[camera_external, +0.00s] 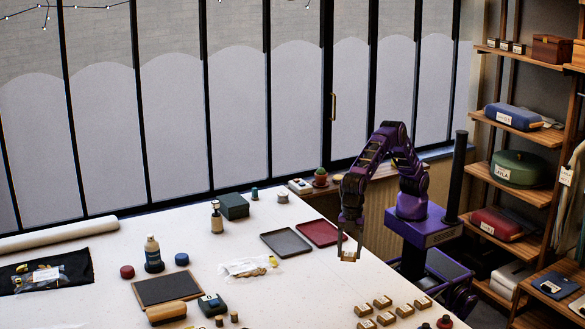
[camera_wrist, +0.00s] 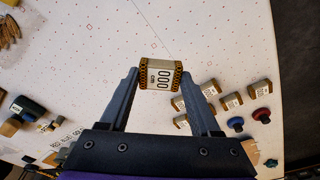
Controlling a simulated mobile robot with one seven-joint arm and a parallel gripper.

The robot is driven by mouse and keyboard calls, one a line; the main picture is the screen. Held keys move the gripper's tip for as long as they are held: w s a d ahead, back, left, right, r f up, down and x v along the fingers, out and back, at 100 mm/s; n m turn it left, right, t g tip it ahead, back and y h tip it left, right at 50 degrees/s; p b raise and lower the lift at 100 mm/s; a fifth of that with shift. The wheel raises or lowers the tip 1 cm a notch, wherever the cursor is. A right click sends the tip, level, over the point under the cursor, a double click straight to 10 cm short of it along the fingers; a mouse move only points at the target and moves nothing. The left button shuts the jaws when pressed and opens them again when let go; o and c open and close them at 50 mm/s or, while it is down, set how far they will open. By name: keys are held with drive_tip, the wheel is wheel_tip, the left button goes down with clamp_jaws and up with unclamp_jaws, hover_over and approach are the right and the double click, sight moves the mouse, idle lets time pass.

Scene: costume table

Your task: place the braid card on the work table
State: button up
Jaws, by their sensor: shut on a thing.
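The braid card (camera_wrist: 160,75) is a small pale block with gold-brown patterned ends and a dark printed label. My gripper (camera_wrist: 160,78) is shut on it, with one finger at each end. In the external view my gripper (camera_external: 350,244) points down with the card (camera_external: 348,256) at its fingertips, over the right part of the white work table (camera_external: 300,285). I cannot tell whether the card's underside touches the table. Several similar small blocks (camera_external: 383,301) stand in rows near the table's front right; they also show in the wrist view (camera_wrist: 232,101).
A grey tray (camera_external: 286,243) and a dark red tray (camera_external: 318,233) lie just left of my gripper. A clear bag (camera_external: 250,267) lies further left. Blue (camera_wrist: 235,124) and red (camera_wrist: 262,116) knobs stand by the blocks.

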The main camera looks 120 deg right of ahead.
sight(401, 298)
drive_tip(key=s+a+f+n, duration=0.1)
drive_tip(key=s+a, duration=0.2)
drive_tip(key=a, duration=0.2)
drive_tip(key=s+a+f+n, duration=0.1)
drive_tip(key=s+a, duration=0.3)
drive_tip(key=a, duration=0.1)
drive_tip(key=s+a+f+n, duration=0.1)
drive_tip(key=s+a+f, duration=0.1)
drive_tip(key=a, duration=0.3)
drive_tip(key=shift+s+a+n+p, duration=0.15)
drive_tip(key=shift+s+a+n, duration=0.05)
drive_tip(key=shift+s, duration=0.25)
drive_tip(key=shift+s+a+n+p, duration=0.15)
drive_tip(key=shift+s+a+n, duration=0.05)
drive_tip(key=shift+s, duration=0.25)
drive_tip(key=shift+f, duration=3)
drive_tip(key=shift+f, duration=0.1)
drive_tip(key=shift+f, duration=0.15)
drive_tip(key=o, duration=1)
drive_tip(key=shift+o, duration=0.2)
wheel_tip(401, 298, up, 12)
drive_tip(key=d, duration=0.1)
drive_tip(key=shift+s+d+r, duration=0.2)
drive_tip(key=shift+s, duration=0.05)
